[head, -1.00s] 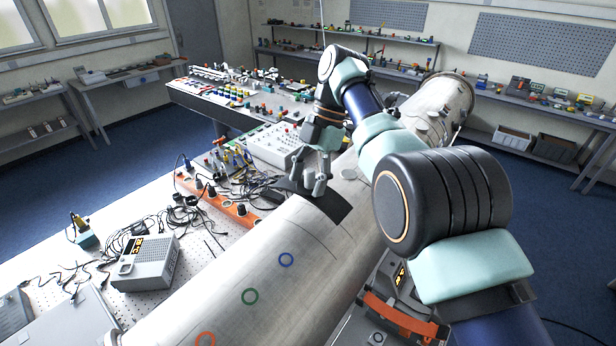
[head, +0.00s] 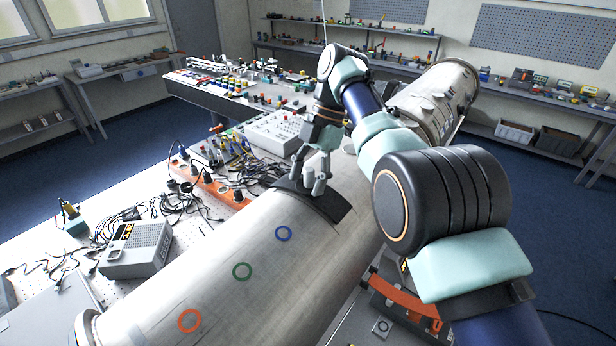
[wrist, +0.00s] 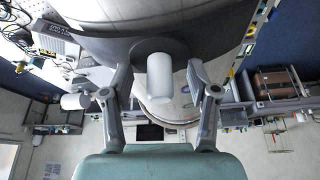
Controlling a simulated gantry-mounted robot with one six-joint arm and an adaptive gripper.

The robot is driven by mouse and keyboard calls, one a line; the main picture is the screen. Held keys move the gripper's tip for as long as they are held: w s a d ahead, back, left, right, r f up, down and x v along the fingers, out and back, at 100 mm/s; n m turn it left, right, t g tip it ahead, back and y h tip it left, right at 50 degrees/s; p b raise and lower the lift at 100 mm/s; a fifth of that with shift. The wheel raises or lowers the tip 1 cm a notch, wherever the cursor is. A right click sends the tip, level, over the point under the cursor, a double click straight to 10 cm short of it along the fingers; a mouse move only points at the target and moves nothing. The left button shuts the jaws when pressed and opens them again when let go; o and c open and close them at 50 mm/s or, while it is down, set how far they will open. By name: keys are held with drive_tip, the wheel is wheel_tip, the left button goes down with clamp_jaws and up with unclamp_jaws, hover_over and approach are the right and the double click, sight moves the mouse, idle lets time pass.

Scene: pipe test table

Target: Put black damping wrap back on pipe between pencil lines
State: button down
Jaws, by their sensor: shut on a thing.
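The pale grey pipe (head: 225,275) lies diagonally across the table, with blue, green and red rings marked on its near part. The black damping wrap (head: 330,206) is a curved dark sheet over the top of the pipe, beyond the blue ring. I cannot clearly make out the pencil lines or whether the wrap touches the pipe everywhere.
An orange power strip (head: 205,182) and tangled cables lie left of the pipe. A grey meter box (head: 137,248) stands on the perforated table nearer the front. An orange-handled piece of equipment (head: 400,297) is right of the pipe, below my arm.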

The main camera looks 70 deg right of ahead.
drive_tip(key=shift+f+b, duration=0.35)
drive_tip(key=shift+b, duration=0.05)
idle(0.4)
drive_tip(key=shift+c, duration=1.1)
unclamp_jaws()
